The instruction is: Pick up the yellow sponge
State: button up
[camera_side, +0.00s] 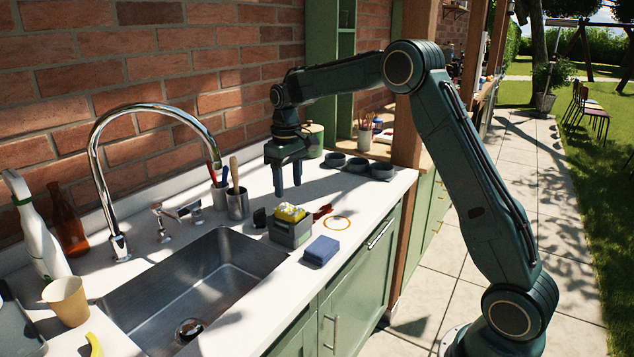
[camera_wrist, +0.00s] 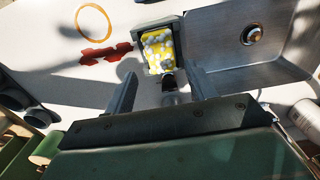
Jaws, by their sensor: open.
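The yellow sponge (camera_side: 290,211) sits in a small grey box (camera_side: 290,234) on the white counter, right of the sink, with its top showing above the rim. In the wrist view the sponge (camera_wrist: 157,48) shows from above, covered with whitish foam-like blobs, at top centre. Its lower part is hidden by the box. My gripper (camera_side: 288,189) is open and empty, fingers pointing down, above the counter behind the box. In the wrist view my gripper's fingers (camera_wrist: 162,76) stand apart, with the sponge seen beyond their tips. They appear not to touch it.
A dark blue block (camera_side: 321,251) lies by the counter's front edge. A red object (camera_side: 322,211), an orange ring (camera_side: 337,223) and a small black item (camera_side: 259,217) lie around the box. A utensil cup (camera_side: 237,204) and the sink (camera_side: 195,285) are left. Dark bowls (camera_side: 359,166) stand behind.

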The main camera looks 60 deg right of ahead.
aim_at(289, 209)
jog(key=shift+f, duration=3.4)
jog(key=c, duration=0.9)
jog(key=shift+r, duration=3.45)
